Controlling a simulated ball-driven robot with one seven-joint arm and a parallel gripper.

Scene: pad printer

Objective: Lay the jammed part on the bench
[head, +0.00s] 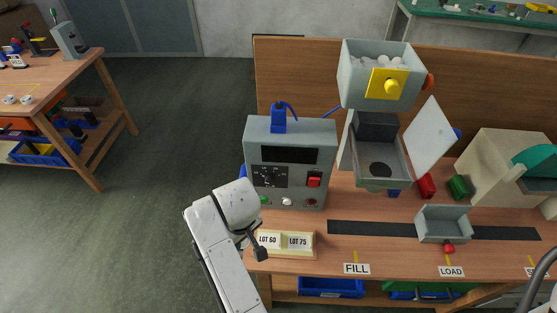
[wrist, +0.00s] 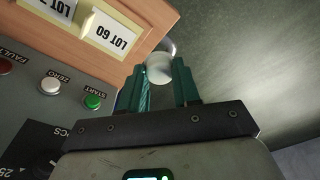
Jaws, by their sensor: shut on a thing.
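My gripper (wrist: 160,82) is shut on a small white round part (wrist: 158,66), held between the teal fingertips in the wrist view. The part is beside the edge of the wooden bench (wrist: 150,18), with grey floor behind on the right. Its height relative to the bench top is hard to tell. In the head view my arm reaches up to the left end of the bench (head: 345,262), beside the grey control box; the fingers and the part are hidden there.
The control box (head: 290,150) stands at the bench's left end, behind the LOT 60 and LOT 75 plates (head: 286,242). A hopper of white parts (head: 350,75) stands above an open-lidded housing. A grey tray (head: 420,228) sits by LOAD. Bare wood lies around the FILL label (head: 356,269).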

